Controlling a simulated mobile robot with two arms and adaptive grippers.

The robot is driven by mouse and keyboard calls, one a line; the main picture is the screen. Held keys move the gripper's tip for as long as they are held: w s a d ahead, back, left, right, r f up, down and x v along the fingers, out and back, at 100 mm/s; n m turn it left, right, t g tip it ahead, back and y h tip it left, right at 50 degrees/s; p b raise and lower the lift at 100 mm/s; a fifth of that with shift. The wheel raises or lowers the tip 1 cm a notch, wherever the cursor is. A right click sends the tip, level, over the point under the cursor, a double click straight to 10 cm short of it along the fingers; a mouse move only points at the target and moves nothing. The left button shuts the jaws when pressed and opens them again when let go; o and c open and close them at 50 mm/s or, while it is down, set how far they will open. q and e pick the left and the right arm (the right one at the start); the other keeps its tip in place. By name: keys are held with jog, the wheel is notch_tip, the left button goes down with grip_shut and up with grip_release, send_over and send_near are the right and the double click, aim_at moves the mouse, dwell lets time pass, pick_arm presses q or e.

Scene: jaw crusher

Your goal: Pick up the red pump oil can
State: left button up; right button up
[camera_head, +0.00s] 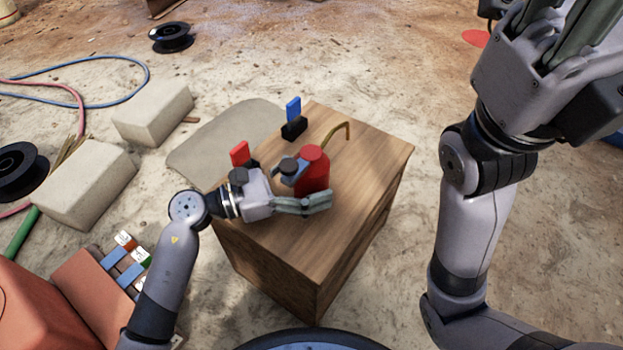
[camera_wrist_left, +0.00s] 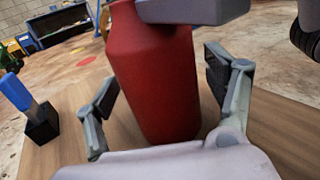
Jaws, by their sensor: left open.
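The red pump oil can (camera_head: 316,170) stands upright on the wooden box, with a thin brass spout (camera_head: 337,130) curving up behind it. My left gripper (camera_head: 318,190) is at the can's near-left side in the head view, low over the box top. In the left wrist view the red can (camera_wrist_left: 155,75) stands between the two open fingers of the left gripper (camera_wrist_left: 165,100), with gaps visible beside it. A grey part hides the can's upper end there. My right gripper (camera_head: 560,40) is high at the upper right, away from the can; its fingers are cut off.
The wooden box (camera_head: 360,200) stands on sandy ground. A blue-topped black piece (camera_head: 293,120) and a red-topped one (camera_head: 241,154) stand on or near its left edge. Pale blocks (camera_head: 90,185) and a black spool (camera_head: 172,38) lie to the left. The box's right part is clear.

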pick_arm(q)
jog(key=shift+c, duration=0.3)
jog(key=c, duration=1.5)
